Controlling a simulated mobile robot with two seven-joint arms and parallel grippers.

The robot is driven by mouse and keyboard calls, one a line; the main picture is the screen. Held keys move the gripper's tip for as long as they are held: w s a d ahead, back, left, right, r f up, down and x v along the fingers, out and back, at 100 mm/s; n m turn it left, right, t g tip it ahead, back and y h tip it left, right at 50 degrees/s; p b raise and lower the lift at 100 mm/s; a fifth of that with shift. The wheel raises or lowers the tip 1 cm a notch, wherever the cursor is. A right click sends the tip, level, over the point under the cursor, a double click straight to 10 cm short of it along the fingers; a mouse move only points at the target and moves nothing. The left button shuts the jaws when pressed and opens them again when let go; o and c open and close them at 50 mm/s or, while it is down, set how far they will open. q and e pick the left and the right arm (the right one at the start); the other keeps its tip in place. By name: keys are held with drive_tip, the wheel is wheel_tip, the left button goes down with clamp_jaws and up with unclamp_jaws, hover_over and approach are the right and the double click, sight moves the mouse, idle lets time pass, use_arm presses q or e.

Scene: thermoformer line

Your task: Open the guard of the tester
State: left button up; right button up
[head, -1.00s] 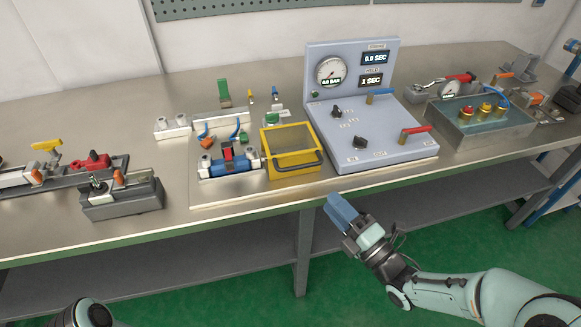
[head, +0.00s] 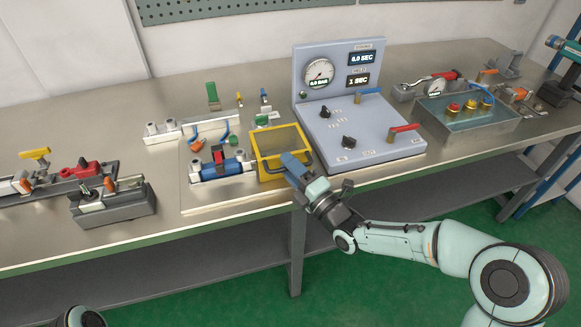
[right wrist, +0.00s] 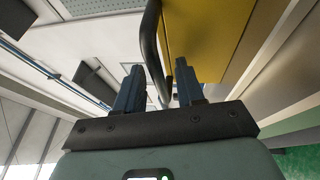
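The tester's guard (head: 262,140) is a yellow frame with a see-through pane, and it sits down over its box, looking closed. Its black handle (head: 303,166) runs along the front edge, partly hidden by my right gripper. My right gripper (head: 289,160) is at the front of the guard with blue-grey fingers. In the right wrist view my right gripper (right wrist: 158,78) has its fingers apart, with the black handle (right wrist: 151,45) between them and the yellow guard (right wrist: 200,35) beyond. I cannot tell whether a finger touches the handle. My left gripper is out of view.
A blue clamp fixture (head: 222,168) stands just left of the guard. A grey-blue panel (head: 365,140) with a gauge and levers stands close on its right. The bench (head: 250,207) has its front edge below the guard, with open room in front.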

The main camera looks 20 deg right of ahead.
clamp_jaws()
